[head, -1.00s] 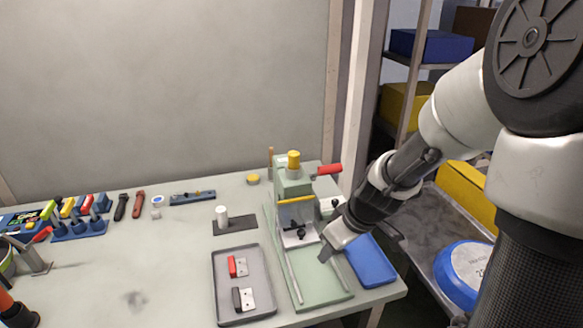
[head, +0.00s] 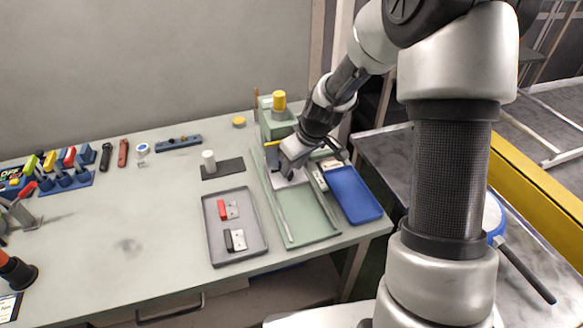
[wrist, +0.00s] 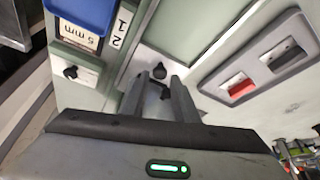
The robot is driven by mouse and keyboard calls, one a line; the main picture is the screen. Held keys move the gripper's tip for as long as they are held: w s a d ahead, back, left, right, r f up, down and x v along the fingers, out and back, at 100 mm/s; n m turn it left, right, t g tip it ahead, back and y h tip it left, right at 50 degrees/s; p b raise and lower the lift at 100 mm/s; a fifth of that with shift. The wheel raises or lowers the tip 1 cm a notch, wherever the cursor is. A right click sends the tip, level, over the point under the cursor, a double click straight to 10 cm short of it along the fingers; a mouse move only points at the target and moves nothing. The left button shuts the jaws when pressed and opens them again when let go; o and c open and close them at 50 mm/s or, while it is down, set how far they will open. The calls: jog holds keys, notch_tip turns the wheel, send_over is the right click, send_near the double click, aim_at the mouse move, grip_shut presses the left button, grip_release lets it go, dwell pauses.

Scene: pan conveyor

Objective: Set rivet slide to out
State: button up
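The light green press (head: 306,212) stands at the right of the table, with a yellow knob (head: 279,101) on top. My gripper (head: 287,173) is low over the plate at its front and hides part of it. In the wrist view my gripper (wrist: 161,90) is open, its two fingers apart. A black knob (wrist: 160,68) sits on a pale plate just past the fingertips, and a dark part shows between the fingers. A second black knob (wrist: 70,72) sits on a pale green block, near labels "5 mm" and "1 2". I cannot tell which knob belongs to the rivet slide.
A blue tray (head: 354,214) lies right of the press. A grey tray (head: 212,252) with a red-handled and a black-handled piece lies left of it. A dark mat (head: 230,170) with a white cylinder is behind that. The table's left middle is clear.

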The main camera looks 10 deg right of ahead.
jog(key=shift+x, duration=0.95)
jog(key=shift+c, duration=0.4)
grip_shut()
jog(key=shift+s+d+f, duration=0.1)
jog(key=shift+f, duration=0.05)
